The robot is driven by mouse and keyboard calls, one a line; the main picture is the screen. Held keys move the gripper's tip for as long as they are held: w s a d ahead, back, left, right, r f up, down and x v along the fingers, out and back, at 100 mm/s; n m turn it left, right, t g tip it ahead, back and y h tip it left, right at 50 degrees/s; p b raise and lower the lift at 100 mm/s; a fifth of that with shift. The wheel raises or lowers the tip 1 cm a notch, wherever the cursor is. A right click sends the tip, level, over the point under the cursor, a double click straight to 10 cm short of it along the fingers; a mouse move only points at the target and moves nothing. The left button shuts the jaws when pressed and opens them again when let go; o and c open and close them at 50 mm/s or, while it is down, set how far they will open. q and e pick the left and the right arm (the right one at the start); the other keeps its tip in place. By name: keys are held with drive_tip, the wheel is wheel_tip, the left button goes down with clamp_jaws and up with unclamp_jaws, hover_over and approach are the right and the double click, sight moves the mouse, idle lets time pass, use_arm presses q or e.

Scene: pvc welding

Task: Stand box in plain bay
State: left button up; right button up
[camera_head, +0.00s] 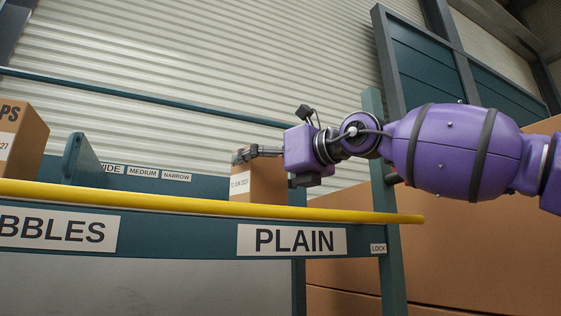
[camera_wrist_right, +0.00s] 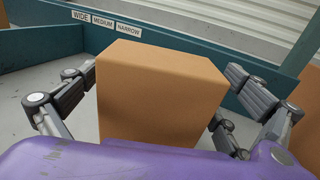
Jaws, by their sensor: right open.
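A plain brown cardboard box (camera_head: 265,186) with a white date label stands upright behind the yellow rail, above the PLAIN sign (camera_head: 294,240). Its lower part is hidden by the rail in the head view. In the right wrist view the box (camera_wrist_right: 160,90) fills the middle. My right gripper (camera_head: 258,153) is at the top of the box; its open fingers (camera_wrist_right: 165,98) lie on either side of it, apart from its faces. The plain bay floor is mostly hidden in the head view. My left gripper is out of view.
The yellow rail (camera_head: 150,199) runs across the shelf front. A teal divider (camera_head: 84,160) separates the bay from another brown box (camera_head: 22,143) at the far left. WIDE, MEDIUM and NARROW labels mark the back edge. Large brown boxes (camera_head: 340,272) stand at the right.

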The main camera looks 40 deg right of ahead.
drive_tip(key=shift+s, duration=0.4)
drive_tip(key=s+b, duration=0.1)
drive_tip(key=s, duration=0.2)
drive_tip(key=s+d+b, duration=0.1)
drive_tip(key=s, duration=0.3)
drive_tip(key=s+b, duration=0.1)
drive_tip(key=s, duration=0.3)
drive_tip(key=shift+d, duration=0.4)
idle(0.5)
